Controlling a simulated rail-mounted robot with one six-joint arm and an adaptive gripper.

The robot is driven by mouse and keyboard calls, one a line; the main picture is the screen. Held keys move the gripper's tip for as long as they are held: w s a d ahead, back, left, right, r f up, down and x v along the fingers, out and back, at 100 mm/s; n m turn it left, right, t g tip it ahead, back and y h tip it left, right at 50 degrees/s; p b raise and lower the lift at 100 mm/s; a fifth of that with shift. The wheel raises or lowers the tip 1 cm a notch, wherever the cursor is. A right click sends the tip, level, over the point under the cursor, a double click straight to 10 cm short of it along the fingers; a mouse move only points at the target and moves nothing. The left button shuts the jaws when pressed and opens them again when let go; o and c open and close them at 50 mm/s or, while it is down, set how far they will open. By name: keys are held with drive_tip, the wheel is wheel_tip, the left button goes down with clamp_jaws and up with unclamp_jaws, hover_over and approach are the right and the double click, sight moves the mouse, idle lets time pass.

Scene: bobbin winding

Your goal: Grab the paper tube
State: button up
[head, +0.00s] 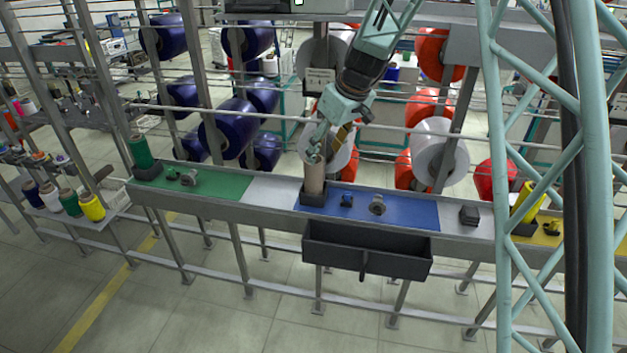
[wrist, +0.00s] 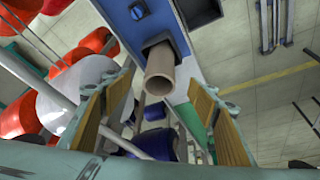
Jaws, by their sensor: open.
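The paper tube (head: 314,179) is a plain brown, hollow tube standing upright in a dark square holder (head: 313,199) at the left end of the blue mat. My gripper (head: 328,142) is at the tube's upper end, tilted down from above and behind. In the wrist view my gripper (wrist: 155,92) is open, with its wood-coloured pads spread to either side. The tube (wrist: 162,70) shows between and beyond the pads, its open end toward me. I see no pad pressing on it. Whether the tips overlap the tube's top is hard to tell.
The blue mat (head: 405,211) also bears a small blue part (head: 347,200) and a grey part (head: 377,205). A green spool (head: 140,152) stands on the green mat at left. A dark bin (head: 367,247) hangs in front. Rack bars and large bobbins stand behind.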

sight(317, 167)
drive_tip(key=shift+x, duration=4.25)
drive_tip(key=shift+f, duration=0.1)
drive_tip(key=shift+p+x, duration=0.35)
drive_tip(key=shift+x, duration=2.15)
drive_tip(key=shift+s, duration=0.1)
drive_tip(key=shift+c, duration=0.2)
drive_tip(key=c, duration=0.9)
wheel_tip(317, 167, up, 10)
